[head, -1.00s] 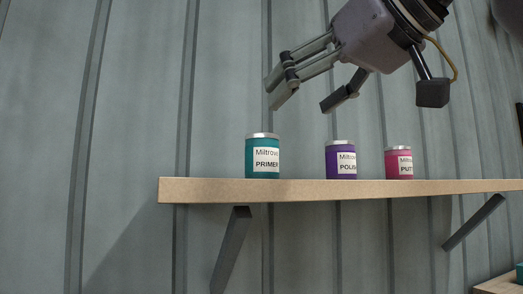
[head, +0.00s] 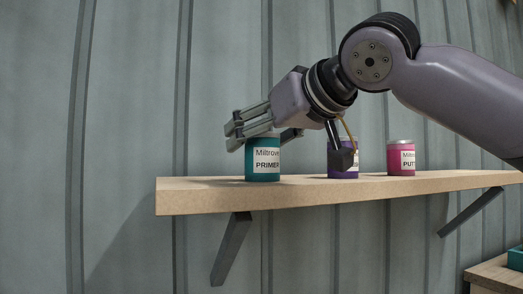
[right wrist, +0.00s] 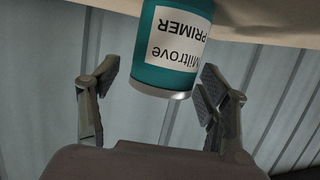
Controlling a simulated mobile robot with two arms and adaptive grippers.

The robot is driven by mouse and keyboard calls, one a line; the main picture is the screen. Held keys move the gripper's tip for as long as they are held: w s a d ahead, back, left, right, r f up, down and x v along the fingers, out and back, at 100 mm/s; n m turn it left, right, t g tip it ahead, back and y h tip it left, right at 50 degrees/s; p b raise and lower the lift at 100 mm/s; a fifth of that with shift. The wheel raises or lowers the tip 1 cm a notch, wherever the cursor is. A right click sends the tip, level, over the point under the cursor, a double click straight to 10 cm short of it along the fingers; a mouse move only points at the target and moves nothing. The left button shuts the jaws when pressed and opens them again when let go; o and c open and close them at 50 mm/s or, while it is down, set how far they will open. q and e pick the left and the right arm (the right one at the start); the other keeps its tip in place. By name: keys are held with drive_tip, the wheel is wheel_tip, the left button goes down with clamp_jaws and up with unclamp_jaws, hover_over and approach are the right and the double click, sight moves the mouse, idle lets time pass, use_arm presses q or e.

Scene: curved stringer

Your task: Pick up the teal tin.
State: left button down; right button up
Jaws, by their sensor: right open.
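The teal tin (head: 262,168), labelled PRIMER, stands upright on the wooden shelf (head: 200,198) near its left end. My right gripper (head: 265,130) is open at the tin's upper part, its fingers covering some of the lid in the head view. In the right wrist view the tin (right wrist: 172,45) shows upside down, ahead of and between the two open fingers of the gripper (right wrist: 150,92). The fingertips are near the lid end, with a gap showing on each side. My left gripper is not in view.
A purple tin (head: 338,170) stands to the right on the shelf, partly hidden by a dark part of my right arm. A pink tin (head: 401,160) stands farther right. The grooved wall (head: 120,100) is behind. The shelf's left end is clear.

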drive_tip(key=shift+s, duration=0.15)
drive_tip(key=shift+c, duration=0.2)
drive_tip(key=shift+d+r, duration=0.1)
drive_tip(key=shift+c, duration=0.8)
drive_tip(key=c, duration=1.2)
drive_tip(key=shift+o, duration=0.2)
